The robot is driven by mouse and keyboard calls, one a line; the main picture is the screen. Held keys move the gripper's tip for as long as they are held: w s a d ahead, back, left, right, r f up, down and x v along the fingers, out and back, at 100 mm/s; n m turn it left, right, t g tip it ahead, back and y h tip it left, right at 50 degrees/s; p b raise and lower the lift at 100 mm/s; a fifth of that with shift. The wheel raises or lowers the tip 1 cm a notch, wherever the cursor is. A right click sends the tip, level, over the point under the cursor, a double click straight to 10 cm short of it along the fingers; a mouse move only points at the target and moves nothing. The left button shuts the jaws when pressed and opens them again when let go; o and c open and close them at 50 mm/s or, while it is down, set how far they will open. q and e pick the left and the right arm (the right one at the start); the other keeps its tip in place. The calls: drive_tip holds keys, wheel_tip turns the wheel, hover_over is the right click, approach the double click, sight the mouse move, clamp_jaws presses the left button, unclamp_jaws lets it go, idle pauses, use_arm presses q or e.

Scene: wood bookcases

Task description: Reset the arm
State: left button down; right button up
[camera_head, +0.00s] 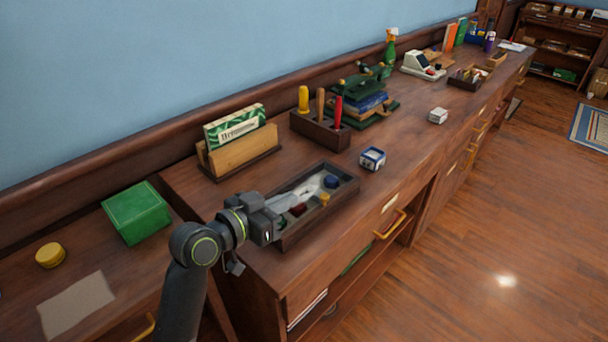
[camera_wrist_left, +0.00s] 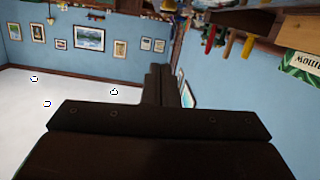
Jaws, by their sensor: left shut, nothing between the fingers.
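My left arm comes in from the bottom left in the head view. Its gripper (camera_head: 286,202) is shut and empty, over the near end of the dark tray on the wood counter (camera_head: 375,200). In the left wrist view its dark fingers (camera_wrist_left: 163,85) are together with nothing between them. That view is tipped over, with pictures on a blue wall and a white ceiling behind the fingers. Whether the fingers touch the tray's contents cannot be told. My right gripper is not in view.
The dark tray (camera_head: 349,187) holds small items. Near it are a green-white box (camera_head: 235,126), a tool holder (camera_head: 320,132) and a small blue-white box (camera_head: 372,158). A green box (camera_head: 136,213) and yellow round item (camera_head: 50,255) sit lower left.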

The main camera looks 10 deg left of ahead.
use_arm(q)
drive_tip(key=shift+s+a+f, duration=0.1)
drive_tip(key=shift+s+f, duration=0.1)
drive_tip(key=shift+f, duration=0.15)
drive_tip(key=s+a+f+n+g+y, duration=0.35)
drive_tip(key=s+a+f+y, duration=0.3)
drive_tip(key=s+f, duration=0.55)
drive_tip(key=s+a+f+n+g+y, duration=0.1)
drive_tip(key=s+a+f+g+y, duration=0.25)
drive_tip(key=s, duration=0.55)
drive_tip(key=s+a+f+n+g+y, duration=0.1)
drive_tip(key=s+a+f+n+g, duration=0.15)
drive_tip(key=s+a+f, duration=0.4)
wheel_tip(320, 180, down, 21)
drive_tip(key=s+a+g+p, duration=0.1)
drive_tip(key=s+a+p, duration=0.1)
drive_tip(key=s+d+f+g+h+p, duration=0.1)
drive_tip(key=s+f, duration=1.3)
drive_tip(key=s, duration=0.1)
drive_tip(key=shift+s+d+f+m, duration=0.15)
drive_tip(key=shift+d+m, duration=0.15)
drive_tip(key=shift+d, duration=0.05)
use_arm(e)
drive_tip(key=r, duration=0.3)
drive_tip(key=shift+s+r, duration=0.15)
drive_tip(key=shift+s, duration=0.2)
